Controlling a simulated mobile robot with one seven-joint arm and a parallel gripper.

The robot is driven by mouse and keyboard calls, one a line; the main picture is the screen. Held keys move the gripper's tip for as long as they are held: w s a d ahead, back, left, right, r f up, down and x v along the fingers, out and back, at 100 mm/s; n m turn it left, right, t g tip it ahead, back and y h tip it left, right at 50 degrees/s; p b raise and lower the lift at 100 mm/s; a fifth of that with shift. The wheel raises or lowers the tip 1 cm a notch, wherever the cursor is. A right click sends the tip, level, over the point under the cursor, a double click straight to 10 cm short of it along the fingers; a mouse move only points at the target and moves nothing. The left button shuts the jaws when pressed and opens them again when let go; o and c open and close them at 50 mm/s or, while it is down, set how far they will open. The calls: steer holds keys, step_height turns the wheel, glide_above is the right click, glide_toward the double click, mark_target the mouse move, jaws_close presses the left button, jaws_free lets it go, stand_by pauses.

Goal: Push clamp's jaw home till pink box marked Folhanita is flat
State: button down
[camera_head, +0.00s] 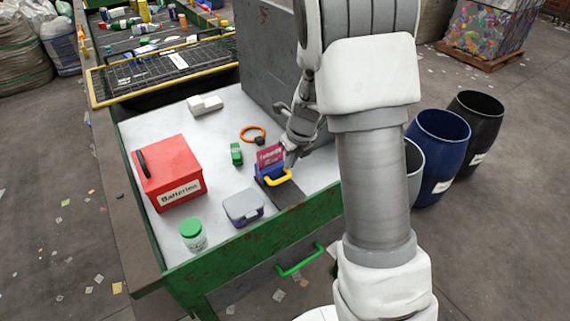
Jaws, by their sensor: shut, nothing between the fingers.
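The pink box (270,156) marked Folhanita stands upright in the clamp on the white table, its printed face showing. The clamp (261,180) is blue with a yellow handle (279,178) at its front. My gripper (290,160) is shut and empty, at the right side of the box and just behind the yellow handle. Whether its fingertips touch the clamp or the box cannot be told. The clamp's jaw and the lower part of the box are mostly hidden, and how far the box is squeezed is too small to tell.
On the table (228,182) are a red batteries box (168,170), a grey lidded container (243,207), a green-lidded jar (193,235), a small green object (236,154), an orange ring (252,134) and a white block (205,105). A grey panel (265,60) rises behind. Barrels (440,150) stand right.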

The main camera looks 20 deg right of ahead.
steer(key=s+d+b, duration=0.2)
steer(key=s+b, duration=0.2)
steer(key=b, duration=0.1)
steer(key=b+x, duration=0.2)
steer(key=x, duration=0.7)
steer(key=shift+w, duration=0.1)
steer(key=w, duration=0.2)
steer(key=w+a, duration=0.1)
steer(key=shift+f, duration=0.35)
steer(key=shift+w+a+f, duration=0.1)
steer(key=shift+w+a, duration=0.05)
steer(key=shift+w, duration=0.3)
steer(key=shift+p, duration=0.35)
